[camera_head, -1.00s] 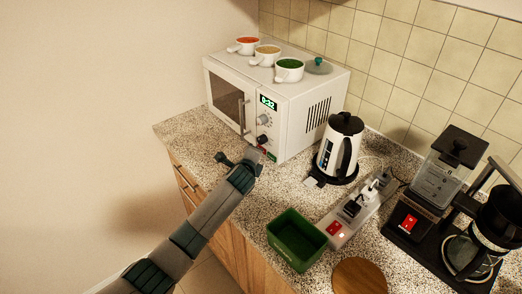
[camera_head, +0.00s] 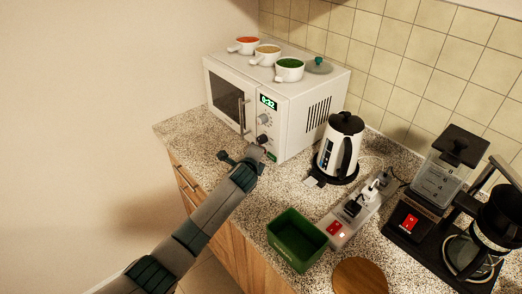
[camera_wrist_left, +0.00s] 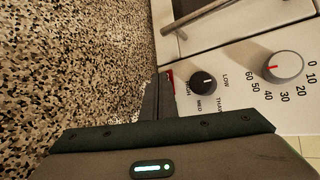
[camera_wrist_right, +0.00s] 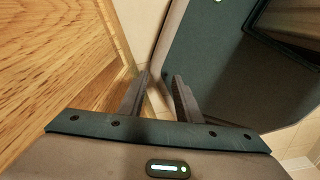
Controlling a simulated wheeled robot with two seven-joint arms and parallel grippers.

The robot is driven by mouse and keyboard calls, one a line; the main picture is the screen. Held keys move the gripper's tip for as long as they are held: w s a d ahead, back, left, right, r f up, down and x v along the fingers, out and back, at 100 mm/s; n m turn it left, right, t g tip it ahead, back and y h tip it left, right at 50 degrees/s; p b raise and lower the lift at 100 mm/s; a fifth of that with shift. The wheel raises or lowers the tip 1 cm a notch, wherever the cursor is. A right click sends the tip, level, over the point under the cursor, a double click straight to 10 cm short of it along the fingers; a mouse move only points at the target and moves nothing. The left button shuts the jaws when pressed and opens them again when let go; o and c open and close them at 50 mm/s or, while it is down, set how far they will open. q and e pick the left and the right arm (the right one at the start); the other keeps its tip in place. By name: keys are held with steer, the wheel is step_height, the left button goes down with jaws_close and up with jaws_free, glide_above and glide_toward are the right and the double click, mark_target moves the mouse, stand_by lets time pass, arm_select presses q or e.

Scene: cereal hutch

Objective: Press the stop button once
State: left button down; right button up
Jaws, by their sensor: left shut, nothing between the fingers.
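The white microwave (camera_head: 285,118) stands at the back of the counter, its front panel with a lit green display (camera_head: 268,102) and two knobs. Low on the panel is a green button (camera_head: 271,156). A red button (camera_wrist_left: 170,78) shows only as a sliver in the left wrist view, mostly hidden by my fingers. My left gripper (camera_head: 257,152) is shut and empty, its tips at the lower panel right by the red button; I cannot tell whether they touch it. My right gripper (camera_wrist_right: 161,75) is open and empty, outside the head view.
Three cups (camera_head: 267,55) and a lid (camera_head: 318,66) sit on the microwave. To the right are a kettle (camera_head: 338,148), a power strip (camera_head: 350,212), a green bin (camera_head: 297,240) and a coffee maker (camera_head: 440,205). A wooden cabinet face (camera_wrist_right: 55,65) is near my right gripper.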

stand_by(0.3)
arm_select(q)
steer(key=shift+s+a+r+p, duration=0.15)
steer(key=shift+s+a+p, duration=0.05)
steer(key=shift+p, duration=0.25)
steer(key=shift+s+a+p, duration=0.3)
steer(key=shift+a+p, duration=0.1)
steer(key=shift+a, duration=0.05)
steer(key=shift+s+a+p, duration=0.65)
steer(key=shift+a+p, duration=0.25)
steer(key=shift+p, duration=0.25)
steer(key=shift+s+a+p, duration=0.85)
steer(key=shift+a+p, duration=0.05)
steer(key=shift+a, duration=0.2)
